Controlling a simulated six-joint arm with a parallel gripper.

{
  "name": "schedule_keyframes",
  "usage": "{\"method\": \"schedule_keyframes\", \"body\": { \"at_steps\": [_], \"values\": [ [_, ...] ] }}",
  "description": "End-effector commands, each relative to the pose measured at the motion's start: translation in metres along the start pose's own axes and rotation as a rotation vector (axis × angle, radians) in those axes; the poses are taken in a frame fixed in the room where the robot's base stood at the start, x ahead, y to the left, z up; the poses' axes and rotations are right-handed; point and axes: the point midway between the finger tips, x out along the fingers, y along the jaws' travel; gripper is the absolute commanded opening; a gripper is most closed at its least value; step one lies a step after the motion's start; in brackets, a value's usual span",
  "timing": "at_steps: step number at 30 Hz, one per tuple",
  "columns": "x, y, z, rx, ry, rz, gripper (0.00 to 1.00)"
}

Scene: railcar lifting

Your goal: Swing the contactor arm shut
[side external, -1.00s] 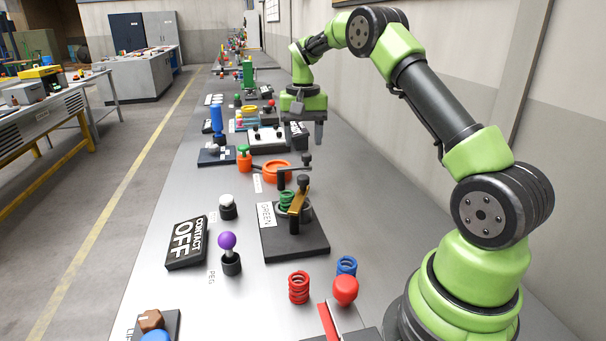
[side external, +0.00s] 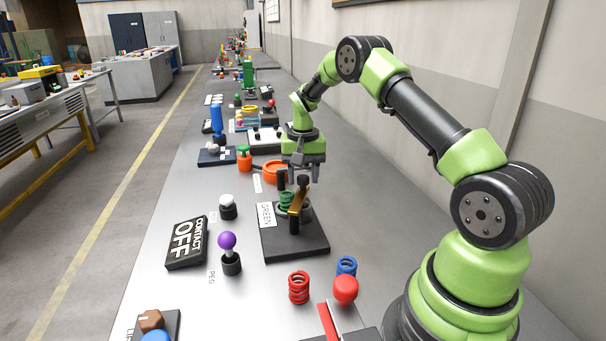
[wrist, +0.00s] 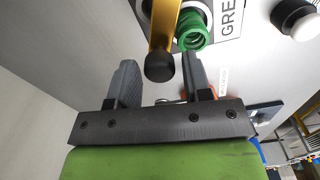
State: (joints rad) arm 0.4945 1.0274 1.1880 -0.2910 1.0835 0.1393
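The contactor arm is a brass bar (side external: 297,203) with a black knob, mounted over a black base plate (side external: 305,246). A green spring (side external: 287,198) stands beside the bar, by a label reading GREEN. My gripper (side external: 300,173) is open and points down at the knob end. In the wrist view the knob (wrist: 160,67) shows between the two spread fingers, with the brass bar (wrist: 163,25) running away from it and the green spring (wrist: 194,30) to its right. Neither finger visibly touches the knob; its depth between them is hard to tell.
A CONTACT OFF sign (side external: 187,242) lies to the left, near a white-topped knob (side external: 228,206) and a purple-balled peg (side external: 229,250). A red spring (side external: 298,287), a blue spring (side external: 346,266) and a red knob (side external: 345,290) stand in front. An orange ring (side external: 273,171) sits behind.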

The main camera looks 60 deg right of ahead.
Motion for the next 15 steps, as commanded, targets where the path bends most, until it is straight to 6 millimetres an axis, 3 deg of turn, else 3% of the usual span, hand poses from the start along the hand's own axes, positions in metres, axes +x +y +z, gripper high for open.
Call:
{"method": "schedule_keyframes", "body": {
  "at_steps": [1,5,6,11,15],
  "values": [
    [0.0,0.0,0.0,0.0,0.0,0.0,0.33],
    [0.0,0.0,0.0,0.0,0.0,0.0,0.03],
    [0.0,0.0,0.0,0.0,0.0,0.0,0.0],
    [0.0,-0.003,-0.001,-0.033,0.001,0.0,0.0],
    [0.0,-0.017,-0.004,-0.186,0.002,0.001,0.0]
  ]
}}
